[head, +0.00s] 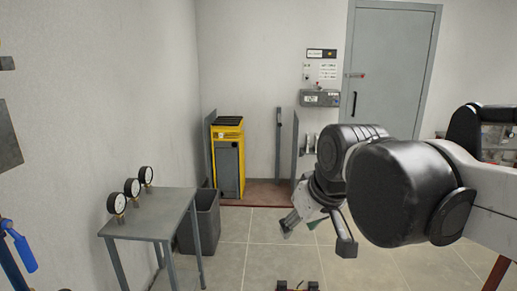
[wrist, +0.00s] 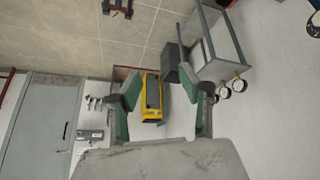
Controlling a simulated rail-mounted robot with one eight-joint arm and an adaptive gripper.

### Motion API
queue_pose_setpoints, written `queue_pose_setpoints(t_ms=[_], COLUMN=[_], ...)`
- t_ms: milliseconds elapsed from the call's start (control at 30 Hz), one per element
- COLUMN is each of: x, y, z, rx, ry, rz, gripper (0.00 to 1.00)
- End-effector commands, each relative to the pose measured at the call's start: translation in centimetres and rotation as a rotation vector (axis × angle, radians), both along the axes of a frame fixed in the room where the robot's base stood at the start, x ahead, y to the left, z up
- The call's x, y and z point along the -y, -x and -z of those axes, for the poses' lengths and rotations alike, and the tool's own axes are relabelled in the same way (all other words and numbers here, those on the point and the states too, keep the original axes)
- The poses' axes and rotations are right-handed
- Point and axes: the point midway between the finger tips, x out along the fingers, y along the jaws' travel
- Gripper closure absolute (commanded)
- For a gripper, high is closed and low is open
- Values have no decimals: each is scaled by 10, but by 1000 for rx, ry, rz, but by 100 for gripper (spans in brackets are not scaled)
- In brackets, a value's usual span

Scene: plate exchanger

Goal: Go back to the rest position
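My gripper (head: 317,232) hangs in the air right of centre in the head view, below the dark wrist joints of my arm. Its two fingers are spread wide apart. In the wrist view my gripper (wrist: 160,84) shows both green finger pads with a clear gap and nothing between them. A yellow and grey cabinet unit (head: 228,158) stands far off against the back wall. It also shows through the gap between the fingers in the wrist view (wrist: 152,97). The gripper touches nothing that I can see.
A grey table (head: 150,218) with three pressure gauges (head: 132,188) stands at the left, next to a grey bin (head: 201,226). A grey door (head: 391,75) and a wall control box (head: 320,98) are at the back. The tiled floor (head: 255,250) in the middle is mostly clear.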

Motion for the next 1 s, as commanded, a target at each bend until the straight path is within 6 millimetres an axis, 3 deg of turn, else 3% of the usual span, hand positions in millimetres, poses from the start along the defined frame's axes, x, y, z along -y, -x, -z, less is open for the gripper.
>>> queue_pose_setpoints(t_ms=[33,200,400,600,1000], x=[17,64,100,115,115], y=[13,53,92,109,110], z=[8,37,70,86,87], rx=[8,36,67,81,83], ry=[-6,-27,-50,-59,-60], rz=[46,193,332,394,398], gripper=[61,61,61,61,61])
